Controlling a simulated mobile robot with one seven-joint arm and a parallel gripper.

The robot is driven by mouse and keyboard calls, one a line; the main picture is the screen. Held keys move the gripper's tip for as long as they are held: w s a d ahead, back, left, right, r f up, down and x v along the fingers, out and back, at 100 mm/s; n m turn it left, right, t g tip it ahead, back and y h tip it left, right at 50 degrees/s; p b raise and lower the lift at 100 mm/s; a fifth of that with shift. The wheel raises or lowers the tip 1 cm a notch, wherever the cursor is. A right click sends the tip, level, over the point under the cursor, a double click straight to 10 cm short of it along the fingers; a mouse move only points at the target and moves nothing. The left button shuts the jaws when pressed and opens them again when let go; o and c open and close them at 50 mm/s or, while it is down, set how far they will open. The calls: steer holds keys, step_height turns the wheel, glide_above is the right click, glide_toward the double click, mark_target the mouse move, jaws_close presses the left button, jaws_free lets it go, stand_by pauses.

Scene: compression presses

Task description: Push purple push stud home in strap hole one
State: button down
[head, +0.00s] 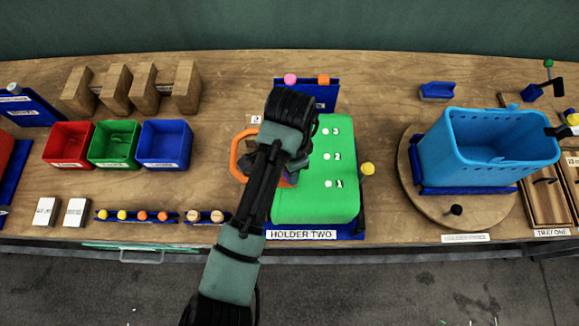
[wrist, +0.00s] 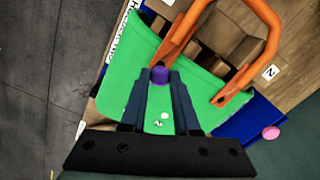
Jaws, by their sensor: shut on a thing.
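The purple push stud (wrist: 159,73) is between my fingertips in the wrist view; my gripper (wrist: 161,82) is shut on it. The stud is over the green numbered piece (head: 316,205), which also fills much of the wrist view (wrist: 128,85). White spots marked 1 (head: 328,183), 2 (head: 326,157) and 3 (head: 325,131) run along its top. In the head view my arm hides the gripper tips and the stud. I cannot tell whether the stud is touching a hole.
An orange handle (head: 238,158) stands left of the green piece. A yellow knob (head: 367,169) is at its right. Behind is a blue rack (head: 326,98) with pink and orange pieces. A blue basket (head: 485,150) is on a round board at right.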

steer(key=shift+f+b, duration=0.85)
steer(key=shift+f, duration=0.65)
steer(key=c, duration=0.6)
jaws_free()
steer(key=shift+o, duration=0.2)
steer(key=shift+r, duration=0.1)
step_height(320, 180, up, 13)
steer(key=p, duration=0.3)
